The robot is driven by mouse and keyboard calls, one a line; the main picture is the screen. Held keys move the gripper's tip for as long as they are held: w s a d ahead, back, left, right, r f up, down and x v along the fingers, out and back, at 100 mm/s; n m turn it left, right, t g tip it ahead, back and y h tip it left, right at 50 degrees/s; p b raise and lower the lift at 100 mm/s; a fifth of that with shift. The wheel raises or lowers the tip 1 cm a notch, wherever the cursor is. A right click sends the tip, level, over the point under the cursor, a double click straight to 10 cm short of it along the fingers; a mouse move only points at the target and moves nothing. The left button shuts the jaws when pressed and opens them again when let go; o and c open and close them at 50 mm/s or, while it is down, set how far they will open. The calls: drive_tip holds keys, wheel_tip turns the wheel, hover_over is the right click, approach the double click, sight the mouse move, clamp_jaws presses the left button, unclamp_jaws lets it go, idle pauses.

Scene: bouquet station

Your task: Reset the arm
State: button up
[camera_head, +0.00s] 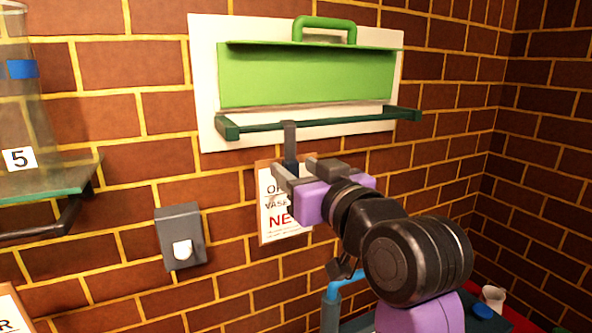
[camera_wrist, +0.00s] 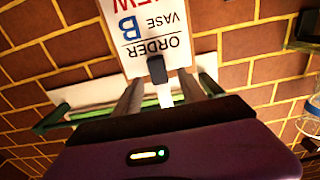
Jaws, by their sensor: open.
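My gripper (camera_head: 293,168) reaches up to the brick wall, below a green panel. Its two grey fingers are apart, and they also show in the wrist view (camera_wrist: 160,82). A grey lever with a dark end (camera_head: 290,140) hangs from the green rail and lies in line with the gap between the fingers. The dark lever end (camera_wrist: 157,68) also shows between the fingers in the wrist view. I cannot tell whether either finger touches it. The green panel (camera_head: 305,78) on a white board has a green handle (camera_head: 325,22) on top.
An order sign (camera_head: 275,215) hangs behind my gripper; in the wrist view it reads "ORDER VASE B" (camera_wrist: 150,35). A grey box with a white knob (camera_head: 180,238) is on the wall. A glass shelf (camera_head: 50,182) at left holds a clear vase marked 5 (camera_head: 18,110).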

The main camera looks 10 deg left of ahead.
drive_tip(key=s+d+r+m+t+b, duration=0.1)
drive_tip(key=s+d+r+m+t, duration=0.1)
drive_tip(key=s+d+r+t, duration=0.35)
drive_tip(key=s+d+f+m+h, duration=0.1)
drive_tip(key=s+d+f+h, duration=0.1)
drive_tip(key=s+d+f, duration=0.45)
drive_tip(key=s+d+f+m+h, duration=0.1)
drive_tip(key=d+f+h, duration=0.15)
drive_tip(key=f, duration=0.65)
drive_tip(key=s+d+f+m+h, duration=0.1)
drive_tip(key=s+d+f, duration=0.35)
drive_tip(key=f, duration=0.25)
drive_tip(key=s+d+f+g+h, duration=0.1)
drive_tip(key=s+d+f+g, duration=0.1)
drive_tip(key=s+f, duration=0.4)
drive_tip(key=s+d+f+m+g+h, duration=0.1)
drive_tip(key=s+f, duration=0.5)
drive_tip(key=s, duration=0.7)
drive_tip(key=s+d+f+g+h, duration=0.2)
drive_tip(key=s+d+f, duration=0.3)
drive_tip(key=s+f, duration=0.2)
drive_tip(key=s, duration=0.2)
drive_tip(key=shift+s+m+g, duration=0.3)
drive_tip(key=shift+m+g, duration=0.05)
drive_tip(key=shift+m, duration=0.05)
drive_tip(key=shift+d+h, duration=0.1)
drive_tip(key=shift+h, duration=0.15)
